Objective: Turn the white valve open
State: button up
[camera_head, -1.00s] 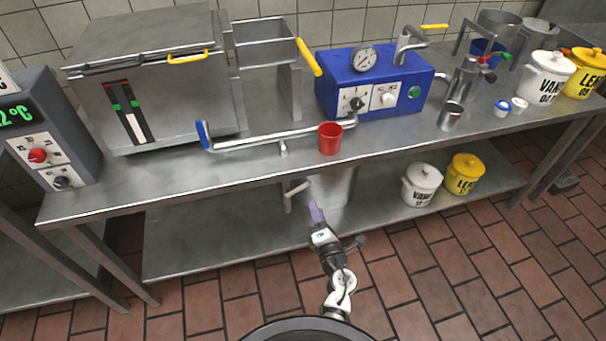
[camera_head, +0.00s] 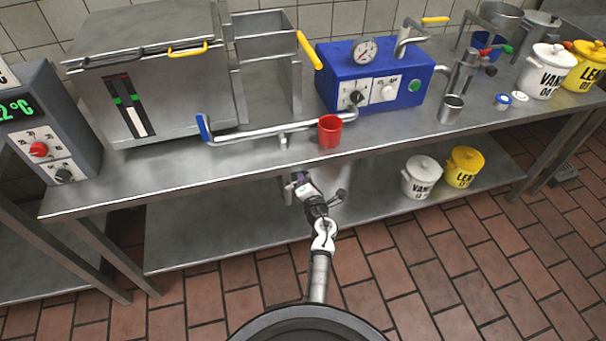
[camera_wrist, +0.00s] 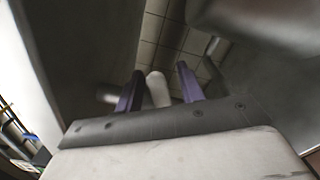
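The white valve handle (camera_wrist: 157,90) shows in the wrist view as a rounded white lever standing between my two purple fingers. A grey pipe stub (camera_wrist: 108,97) shows beside it, partly behind the left finger. My gripper (camera_wrist: 159,88) is open around the handle, with a visible gap on the right side; contact on the left is unclear. In the head view my gripper (camera_head: 299,180) is just under the front edge of the steel table (camera_head: 400,139), and it hides the valve there.
Above, a steel pipe (camera_head: 245,134) with a blue end and a red cup (camera_head: 330,131) sit near the table's front edge. White (camera_head: 421,178) and yellow (camera_head: 464,167) pots stand on the lower shelf (camera_head: 215,232). The floor in front is clear.

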jog(key=shift+w+a, duration=0.1)
jog(key=shift+w, duration=0.1)
grip_shut()
jog(key=shift+r+n, duration=0.15)
jog(key=shift+n, duration=0.15)
jog(key=shift+s+a+r+n, duration=0.25)
jog(key=shift+a+r+n, duration=0.35)
jog(key=shift+n, duration=1.15)
jog(key=shift+s+a+r+n, duration=0.25)
jog(key=shift+a+n, duration=0.55)
jog(key=shift+n, duration=1)
jog(key=shift+s+a+r+n, duration=0.2)
jog(key=shift+a+r+n, duration=0.4)
jog(key=shift+n, duration=1.15)
jog(key=shift+a+f, duration=0.15)
